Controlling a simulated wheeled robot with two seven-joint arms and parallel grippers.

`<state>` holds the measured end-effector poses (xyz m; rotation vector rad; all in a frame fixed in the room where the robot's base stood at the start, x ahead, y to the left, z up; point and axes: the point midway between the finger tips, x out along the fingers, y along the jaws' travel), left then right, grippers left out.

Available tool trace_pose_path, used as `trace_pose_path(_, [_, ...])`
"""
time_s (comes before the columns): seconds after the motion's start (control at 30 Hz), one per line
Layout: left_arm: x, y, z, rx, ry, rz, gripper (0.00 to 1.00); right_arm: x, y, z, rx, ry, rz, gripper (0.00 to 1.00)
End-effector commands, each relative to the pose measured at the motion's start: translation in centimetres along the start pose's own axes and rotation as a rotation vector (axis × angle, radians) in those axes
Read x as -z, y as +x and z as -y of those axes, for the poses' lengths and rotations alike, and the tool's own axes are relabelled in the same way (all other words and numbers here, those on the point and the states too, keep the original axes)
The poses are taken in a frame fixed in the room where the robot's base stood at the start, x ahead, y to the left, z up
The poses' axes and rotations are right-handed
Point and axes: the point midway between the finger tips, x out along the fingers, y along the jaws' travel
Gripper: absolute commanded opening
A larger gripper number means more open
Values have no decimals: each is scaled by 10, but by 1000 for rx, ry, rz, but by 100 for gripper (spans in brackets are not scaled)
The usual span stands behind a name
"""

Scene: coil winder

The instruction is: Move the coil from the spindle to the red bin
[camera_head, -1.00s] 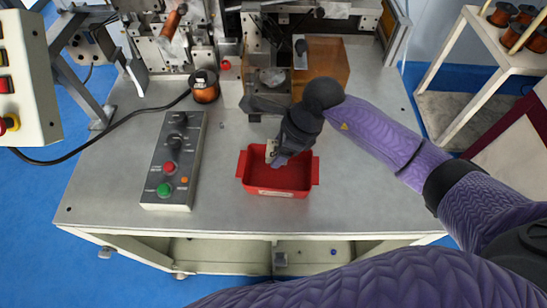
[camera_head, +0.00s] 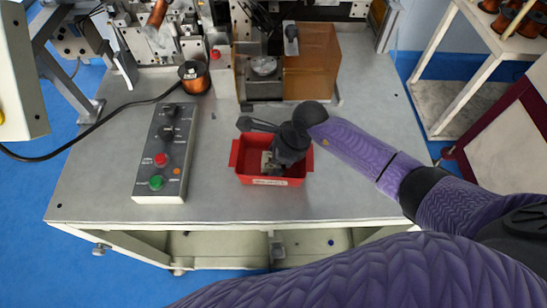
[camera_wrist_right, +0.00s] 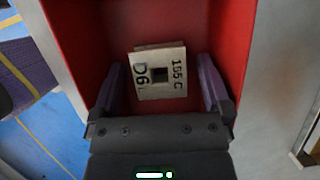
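The red bin (camera_head: 238,162) stands near the front of the metal table; its red wall (camera_wrist_right: 237,40) also shows in the right wrist view. The coil (camera_wrist_right: 160,73), a small pale square-ended piece marked "D6" and "155 C", is inside the bin's outline, between my right gripper's fingers. My right gripper (camera_head: 273,164) reaches down into the bin. Its two purple fingers stand apart, with a gap on each side of the coil. In the head view the gripper partly hides the coil. I cannot tell whether the coil rests on the bin floor. My left gripper is not in view.
A grey control box (camera_head: 165,150) with red and green buttons stands left of the bin. A copper wire spool (camera_head: 194,78) sits behind it. The winding machine with an orange clear guard (camera_head: 311,62) stands at the back. The table right of the bin is clear.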

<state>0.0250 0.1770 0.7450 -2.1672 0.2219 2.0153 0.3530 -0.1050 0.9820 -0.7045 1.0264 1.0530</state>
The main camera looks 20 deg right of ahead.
Motion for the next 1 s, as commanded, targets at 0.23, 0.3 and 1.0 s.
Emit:
trace_pose_path(0.23, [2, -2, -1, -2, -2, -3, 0, -1, -2, 0, 0, 0, 0, 98])
trace_pose_path(0.3, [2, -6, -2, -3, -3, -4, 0, -2, -8, 0, 1, -1, 0, 98])
trace_pose_path(1.0, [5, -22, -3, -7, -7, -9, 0, -1, -124, 0, -1, 0, -1, 98])
